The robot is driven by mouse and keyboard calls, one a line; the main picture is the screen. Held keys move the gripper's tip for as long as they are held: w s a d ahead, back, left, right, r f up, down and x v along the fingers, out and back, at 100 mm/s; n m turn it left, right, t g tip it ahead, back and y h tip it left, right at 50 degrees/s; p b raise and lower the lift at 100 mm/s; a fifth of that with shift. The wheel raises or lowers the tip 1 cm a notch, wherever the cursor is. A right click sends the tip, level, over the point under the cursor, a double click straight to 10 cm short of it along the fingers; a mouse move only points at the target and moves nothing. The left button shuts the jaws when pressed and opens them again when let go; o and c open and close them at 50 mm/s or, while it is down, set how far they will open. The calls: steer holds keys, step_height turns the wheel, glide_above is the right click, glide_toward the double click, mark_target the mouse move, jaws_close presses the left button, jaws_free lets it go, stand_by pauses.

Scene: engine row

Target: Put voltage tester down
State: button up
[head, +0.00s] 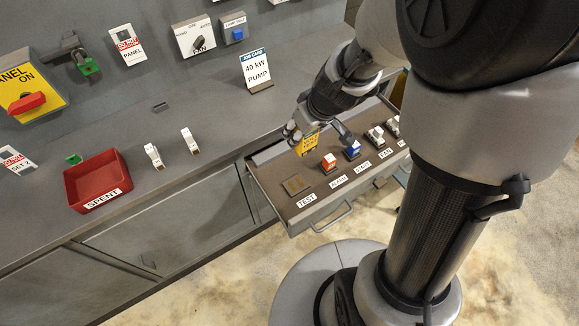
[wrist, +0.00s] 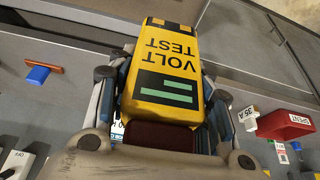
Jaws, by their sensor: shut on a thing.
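The yellow voltage tester (head: 308,143), marked VOLT TEST in the wrist view (wrist: 168,60), is held in my gripper (head: 318,138). In the wrist view my gripper (wrist: 165,95) has its fingers shut on both sides of the tester. In the head view the tester is over the back part of the open drawer (head: 262,185); its height above the drawer floor is hard to tell. A bare brown pad (head: 295,185) lies at the drawer's left front behind a TEST label (head: 306,200). Part of the tester is hidden by my gripper.
The drawer also holds a red-orange block (head: 328,162), a blue block (head: 352,150) and white fuse-like parts (head: 376,138) close to my gripper.

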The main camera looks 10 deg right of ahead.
steer(key=shift+w+d+f+n+y, duration=0.1)
steer(key=shift+d+f+n+y, duration=0.2)
steer(key=shift+f+n, duration=0.35)
steer(key=n, duration=0.1)
steer(key=f+n+g+y, duration=0.1)
steer(key=n, duration=0.3)
steer(key=shift+w+f+g+y, duration=0.1)
steer(key=shift+f+g+y, duration=0.2)
steer(key=shift+f, duration=0.05)
steer(key=f+n+g+b, duration=0.1)
steer(key=f+n+b, duration=0.1)
steer(key=f, duration=0.5)
steer(key=a+f+n+g+b, duration=0.1)
steer(key=f+n+b, duration=0.1)
steer(key=f+n, duration=0.3)
steer(key=a+f+n+g+b, duration=0.1)
steer(key=f+n, duration=0.3)
steer(key=f, duration=0.6)
steer(key=shift+w+a+f+g+b, duration=0.2)
steer(key=shift+w+g+b, duration=0.15)
steer(key=shift+g+b, duration=0.15)
steer(key=shift+f, duration=0.15)
steer(key=o, duration=1.3)
steer(key=shift+y, duration=0.3)
